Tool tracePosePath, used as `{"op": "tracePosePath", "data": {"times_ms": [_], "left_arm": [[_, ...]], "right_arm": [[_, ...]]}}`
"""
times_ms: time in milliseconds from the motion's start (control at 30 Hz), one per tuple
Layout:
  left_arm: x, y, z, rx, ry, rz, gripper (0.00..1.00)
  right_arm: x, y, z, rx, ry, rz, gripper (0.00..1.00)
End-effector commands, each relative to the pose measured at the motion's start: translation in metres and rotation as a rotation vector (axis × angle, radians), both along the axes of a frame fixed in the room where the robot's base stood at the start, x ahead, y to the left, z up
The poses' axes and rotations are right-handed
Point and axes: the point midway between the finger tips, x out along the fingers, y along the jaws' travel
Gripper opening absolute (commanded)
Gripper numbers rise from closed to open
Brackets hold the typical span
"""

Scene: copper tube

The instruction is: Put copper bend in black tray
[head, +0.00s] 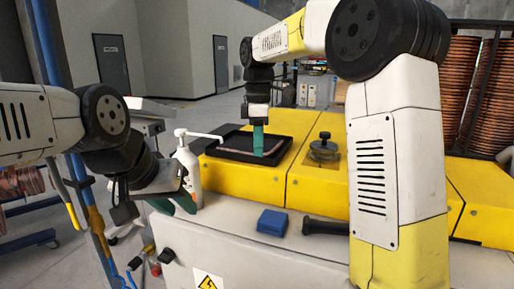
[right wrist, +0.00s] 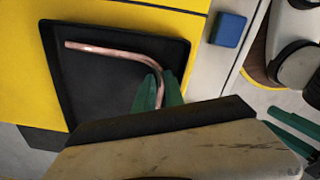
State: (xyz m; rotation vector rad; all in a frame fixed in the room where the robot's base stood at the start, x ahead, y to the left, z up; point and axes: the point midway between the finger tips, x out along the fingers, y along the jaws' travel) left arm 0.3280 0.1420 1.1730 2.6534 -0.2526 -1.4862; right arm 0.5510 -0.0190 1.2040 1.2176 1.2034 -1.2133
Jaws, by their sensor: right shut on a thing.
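The copper bend (right wrist: 105,51) is a thin L-shaped tube. My right gripper (right wrist: 160,88) is shut on one leg of it, with its green fingers on either side. The bend lies over the black tray (right wrist: 75,95), within its rim. I cannot tell whether it touches the tray floor. In the head view my right gripper (head: 258,142) points down into the black tray (head: 228,153), and part of the bend (head: 273,151) shows beside it. My left gripper (head: 174,205) is open and empty, low in front of the yellow bench; its green fingers also show in the right wrist view (right wrist: 292,130).
The tray sits on a yellow bench top (head: 305,185). A white pump bottle (head: 188,170) stands near my left gripper. A blue block (head: 272,222) and a black-handled tool (head: 322,227) lie on the white front ledge. A metal knob fixture (head: 323,148) is right of the tray.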

Motion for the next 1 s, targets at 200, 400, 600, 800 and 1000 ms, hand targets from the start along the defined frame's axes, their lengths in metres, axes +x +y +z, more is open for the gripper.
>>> {"op": "tracePosePath", "data": {"times_ms": [200, 400, 600, 800, 1000], "left_arm": [[0.0, 0.0, 0.0, 0.0, 0.0, 0.0, 0.32], [0.0, 0.0, 0.0, 0.0, 0.0, 0.0, 0.32], [0.0, 0.0, 0.0, 0.0, 0.0, 0.0, 0.32], [0.0, 0.0, 0.0, 0.0, 0.0, 0.0, 0.32], [0.0, 0.0, 0.0, 0.0, 0.0, 0.0, 0.32]], "right_arm": [[0.0, 0.0, 0.0, 0.0, 0.001, 0.0, 0.24], [0.0, 0.0, 0.0, 0.0, 0.0, 0.0, 0.24], [0.001, 0.0, 0.009, 0.001, -0.002, 0.0, 0.24], [0.001, 0.001, 0.045, 0.002, -0.005, 0.0, 0.24], [0.001, 0.0, 0.088, 0.001, -0.004, 0.0, 0.24]]}}
